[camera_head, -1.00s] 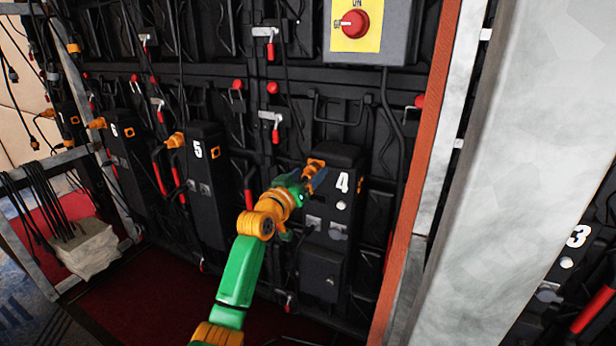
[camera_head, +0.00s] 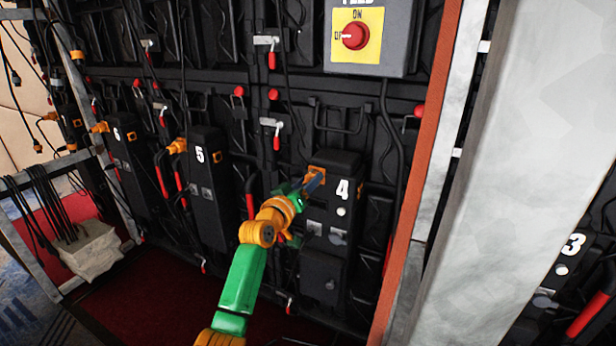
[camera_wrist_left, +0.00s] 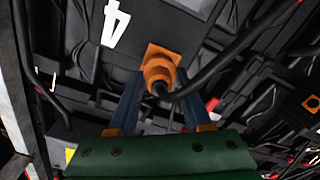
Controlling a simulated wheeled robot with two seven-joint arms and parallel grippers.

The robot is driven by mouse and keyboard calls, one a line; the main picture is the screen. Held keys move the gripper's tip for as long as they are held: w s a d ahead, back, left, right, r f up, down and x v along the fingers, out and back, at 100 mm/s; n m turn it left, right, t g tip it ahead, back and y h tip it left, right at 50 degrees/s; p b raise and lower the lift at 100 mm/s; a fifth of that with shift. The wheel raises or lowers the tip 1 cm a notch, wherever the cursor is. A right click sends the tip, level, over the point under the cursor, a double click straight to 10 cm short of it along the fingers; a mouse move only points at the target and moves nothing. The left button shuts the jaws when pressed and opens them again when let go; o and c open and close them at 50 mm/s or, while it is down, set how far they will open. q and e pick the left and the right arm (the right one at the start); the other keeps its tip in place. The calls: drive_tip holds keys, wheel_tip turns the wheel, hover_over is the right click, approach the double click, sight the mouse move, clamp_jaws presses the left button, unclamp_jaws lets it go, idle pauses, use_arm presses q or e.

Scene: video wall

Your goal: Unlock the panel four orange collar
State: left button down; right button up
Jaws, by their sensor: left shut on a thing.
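The panel four box (camera_head: 331,216) is black with a white number 4 and stands upright in the middle of the head view. Its orange collar (camera_head: 316,172) sits on the upper left of the box. My left gripper (camera_head: 314,183) reaches it from the lower left and is shut on it. In the left wrist view the orange collar (camera_wrist_left: 158,72) lies between the blue fingers (camera_wrist_left: 160,92), on a square orange flange with a black cable running out to the right. The fingers partly hide the collar in the head view. My right gripper is in neither view.
Panel five (camera_head: 206,187) and panel six (camera_head: 126,160) stand to the left with similar orange connectors. A yellow-plated red switch (camera_head: 355,36) is above panel four. An orange-edged upright and pale pillar (camera_head: 515,160) stand close on the right. Loose cables hang along the wall.

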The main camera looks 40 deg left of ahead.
use_arm(q)
drive_tip(key=n+p, duration=0.1)
drive_tip(key=n, duration=0.1)
drive_tip(key=shift+r+n+p, duration=0.15)
drive_tip(key=shift+n+p, duration=0.15)
drive_tip(key=shift+p, duration=0.1)
drive_tip(key=shift+n+p, duration=0.35)
drive_tip(key=shift+n, duration=0.65)
drive_tip(key=shift+a+n+p, duration=0.1)
drive_tip(key=shift+n+p, duration=0.25)
drive_tip(key=shift+n, duration=0.15)
drive_tip(key=shift+f+n, duration=0.2)
drive_tip(key=shift+n, duration=0.1)
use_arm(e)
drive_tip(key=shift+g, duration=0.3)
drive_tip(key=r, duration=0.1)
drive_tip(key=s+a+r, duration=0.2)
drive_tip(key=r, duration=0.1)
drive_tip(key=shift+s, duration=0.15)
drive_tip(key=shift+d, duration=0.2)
use_arm(q)
drive_tip(key=shift+c, duration=1.6)
unclamp_jaws()
